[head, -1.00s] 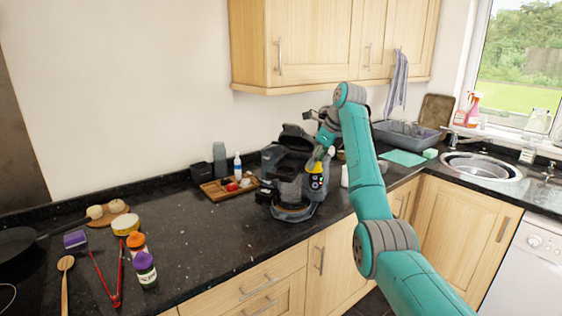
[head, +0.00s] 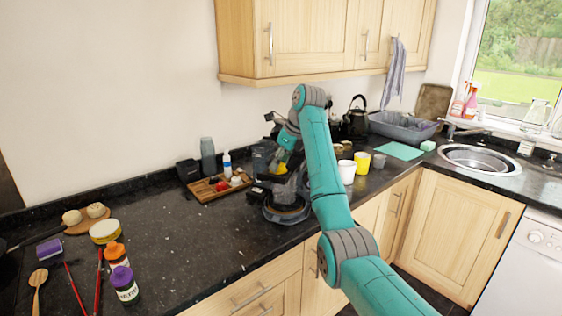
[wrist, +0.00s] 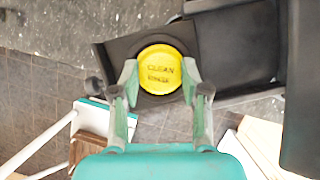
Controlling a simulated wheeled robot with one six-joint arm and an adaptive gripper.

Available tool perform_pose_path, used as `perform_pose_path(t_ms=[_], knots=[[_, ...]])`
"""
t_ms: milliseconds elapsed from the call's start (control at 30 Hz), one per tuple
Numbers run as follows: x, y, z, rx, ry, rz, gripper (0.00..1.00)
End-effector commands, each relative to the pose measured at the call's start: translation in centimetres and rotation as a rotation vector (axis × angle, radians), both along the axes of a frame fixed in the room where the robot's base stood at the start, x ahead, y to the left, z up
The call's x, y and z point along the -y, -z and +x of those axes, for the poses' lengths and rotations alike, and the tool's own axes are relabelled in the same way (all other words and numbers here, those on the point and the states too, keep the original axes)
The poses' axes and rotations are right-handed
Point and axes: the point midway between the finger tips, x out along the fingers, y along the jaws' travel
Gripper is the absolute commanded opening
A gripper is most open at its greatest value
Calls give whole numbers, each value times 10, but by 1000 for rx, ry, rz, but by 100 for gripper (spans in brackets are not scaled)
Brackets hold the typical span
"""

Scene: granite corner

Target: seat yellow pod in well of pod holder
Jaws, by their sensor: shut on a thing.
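The yellow pod (wrist: 160,68), with dark lettering on its top, is between the two fingertips of my gripper (wrist: 160,80) in the wrist view. My gripper is shut on it. The dark pod holder (wrist: 112,57) lies right under the pod, and its round well rim shows around the pod. I cannot tell whether the pod is down in the well or just above it. In the head view my gripper (head: 284,158) is over the dark coffee machine (head: 262,160), and the pod (head: 280,168) shows small below it.
A wooden tray (head: 208,193) with small items stands left of the machine. A white mug (head: 346,172) and a yellow mug (head: 362,163) stand to its right. The counter (head: 190,235) in front and left has clear room. The counter's front edge is close to the machine.

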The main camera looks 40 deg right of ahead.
Motion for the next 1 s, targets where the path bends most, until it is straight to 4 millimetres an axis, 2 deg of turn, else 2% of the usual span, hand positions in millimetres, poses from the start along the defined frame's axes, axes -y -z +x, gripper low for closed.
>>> perform_pose_path(t_ms=[500, 533, 600, 633, 1000], knots=[[0, 8, 0, -2, 0, 0, 25], [0, 9, 0, -2, 1, 1, 48], [0, 9, 0, -4, 0, 1, 65], [0, 10, 0, -5, 0, 1, 70], [0, 9, 0, -3, 1, 0, 70]])
